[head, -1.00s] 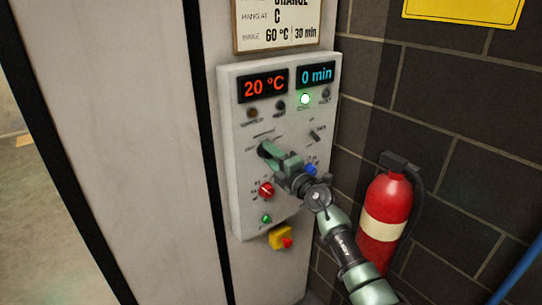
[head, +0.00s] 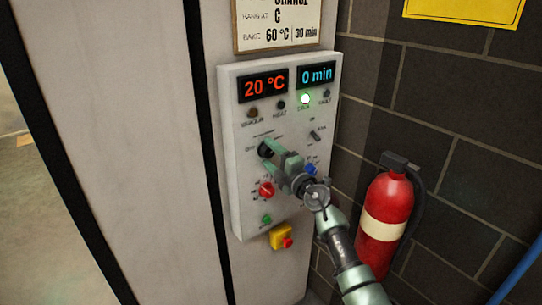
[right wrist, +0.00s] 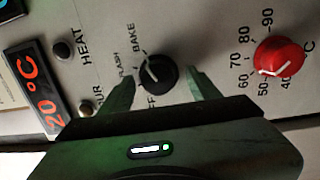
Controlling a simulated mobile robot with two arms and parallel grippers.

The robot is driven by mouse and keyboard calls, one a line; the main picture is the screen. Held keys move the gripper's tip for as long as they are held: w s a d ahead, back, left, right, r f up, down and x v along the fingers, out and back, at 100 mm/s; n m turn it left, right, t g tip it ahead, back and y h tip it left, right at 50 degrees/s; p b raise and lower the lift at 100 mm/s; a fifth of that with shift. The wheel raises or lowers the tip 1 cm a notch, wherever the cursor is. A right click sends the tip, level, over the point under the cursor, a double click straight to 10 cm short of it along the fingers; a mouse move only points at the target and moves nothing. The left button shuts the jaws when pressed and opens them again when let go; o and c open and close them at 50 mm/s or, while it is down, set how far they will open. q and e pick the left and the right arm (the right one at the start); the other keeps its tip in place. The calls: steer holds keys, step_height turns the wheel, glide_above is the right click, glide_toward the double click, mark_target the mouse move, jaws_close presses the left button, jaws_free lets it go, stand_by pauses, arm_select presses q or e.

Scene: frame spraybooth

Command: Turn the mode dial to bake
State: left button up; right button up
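The black mode dial (head: 265,149) is on the grey control panel (head: 238,205). In the right wrist view the dial (right wrist: 160,74) has a white pointer line slanting toward the upper left, roughly toward the FLASH and BAKE labels; the exact mark is hard to tell. My right gripper (head: 275,153) is at the dial. In the right wrist view its two fingers (right wrist: 160,80) stand apart on either side of the dial, with a small gap visible at each side. My left gripper is not in view.
A red knob (head: 266,190), a blue knob (head: 310,168) and a yellow-and-red stop button (head: 281,237) are close to my right gripper. Displays read 20 °C (head: 263,85) and 0 min (head: 317,75). A red fire extinguisher (head: 386,220) stands right of my forearm.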

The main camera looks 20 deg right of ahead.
steer(key=shift+s+d+f, duration=0.1)
steer(key=shift+s+d, duration=0.05)
steer(key=shift+s, duration=0.45)
steer(key=v, duration=0.6)
steer(key=shift+s+b, duration=0.25)
steer(key=shift+b, duration=0.15)
